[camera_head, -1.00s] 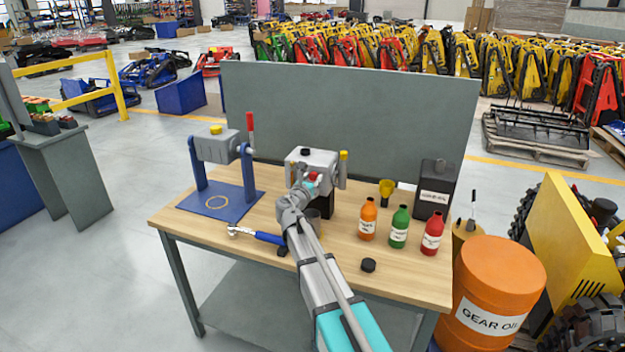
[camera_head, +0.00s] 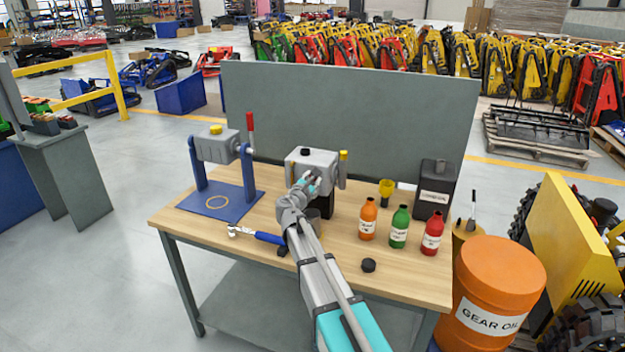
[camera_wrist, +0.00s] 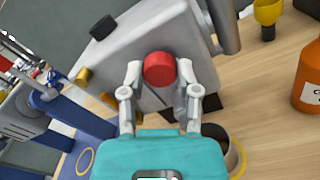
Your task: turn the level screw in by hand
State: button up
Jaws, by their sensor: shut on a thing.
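The level screw shows as a red round head (camera_wrist: 160,67) in the wrist view, at the front face of a grey gear housing (camera_wrist: 130,55). My gripper (camera_wrist: 160,78) is shut on it, one finger on each side. The screw's thread is hidden, so I cannot tell how deep it sits. In the head view my gripper (camera_head: 311,183) is at the front of the grey housing (camera_head: 322,160), and I cannot make out the red head there. The housing has a black cap (camera_head: 305,151) on top and a yellow plug (camera_head: 344,155) at its right.
Orange (camera_head: 367,220), green (camera_head: 399,228) and red bottles (camera_head: 432,233) stand right of my arm, with a black canister (camera_head: 435,188) behind. A black cap (camera_head: 368,265) lies near the front edge. A blue stand (camera_head: 220,200) is at left.

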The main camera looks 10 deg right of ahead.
jog(key=m, duration=0.4)
jog(key=shift+m, duration=0.4)
jog(key=shift+m, duration=1)
jog(key=m, duration=0.5)
jog(key=shift+m, duration=0.4)
jog(key=o, duration=1)
jog(key=shift+s, duration=0.1)
jog(key=v, duration=1.2)
